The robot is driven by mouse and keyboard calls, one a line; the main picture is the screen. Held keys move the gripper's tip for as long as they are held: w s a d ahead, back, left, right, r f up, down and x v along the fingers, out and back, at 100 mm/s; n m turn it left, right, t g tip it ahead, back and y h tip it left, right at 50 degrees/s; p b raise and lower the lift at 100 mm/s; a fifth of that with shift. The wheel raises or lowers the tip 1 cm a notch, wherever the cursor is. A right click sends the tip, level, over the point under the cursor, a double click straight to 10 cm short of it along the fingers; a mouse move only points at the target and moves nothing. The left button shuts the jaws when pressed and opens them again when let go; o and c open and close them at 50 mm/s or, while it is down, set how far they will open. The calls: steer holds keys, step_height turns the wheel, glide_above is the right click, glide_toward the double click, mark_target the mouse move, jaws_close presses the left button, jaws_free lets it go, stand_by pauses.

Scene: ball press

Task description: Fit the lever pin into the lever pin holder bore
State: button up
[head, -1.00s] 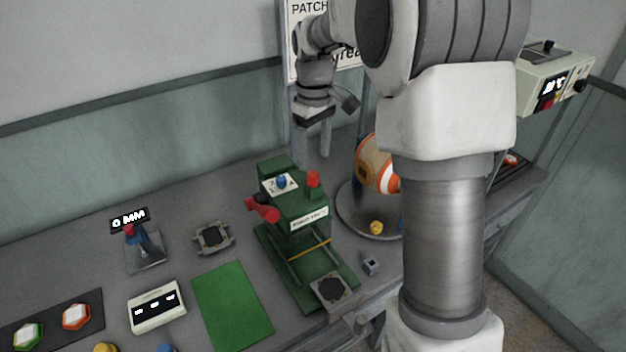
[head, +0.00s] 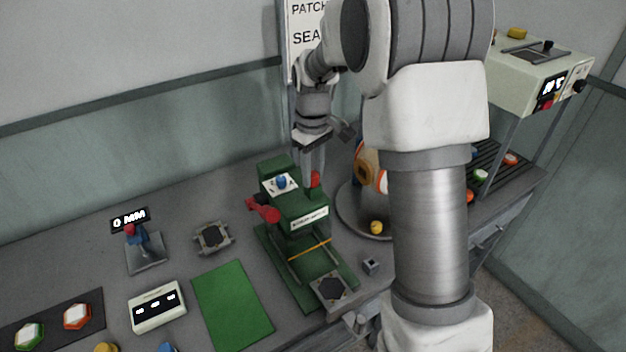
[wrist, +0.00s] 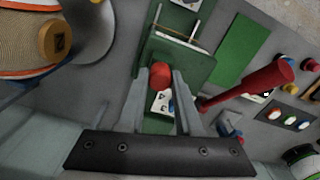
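The red lever pin (head: 315,179) stands upright at the top right of the green press (head: 302,217). My gripper (head: 313,168) points down right over it. In the wrist view the lever pin (wrist: 161,76) shows between the two fingertips of my gripper (wrist: 160,82). The fingers are apart, one on each side of the pin, and I cannot tell whether they touch it. The small grey block with a dark square hole, seemingly the lever pin holder (head: 371,266), stands on the bench right of the press.
A red lever handle (head: 263,209) sticks out from the press's left side, and also shows in the wrist view (wrist: 258,82). A round platform (head: 350,213) with a striped drum and yellow piece is behind right. A green mat (head: 232,306) lies left of the press.

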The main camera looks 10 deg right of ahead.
jaws_close()
steer(key=shift+r, duration=0.15)
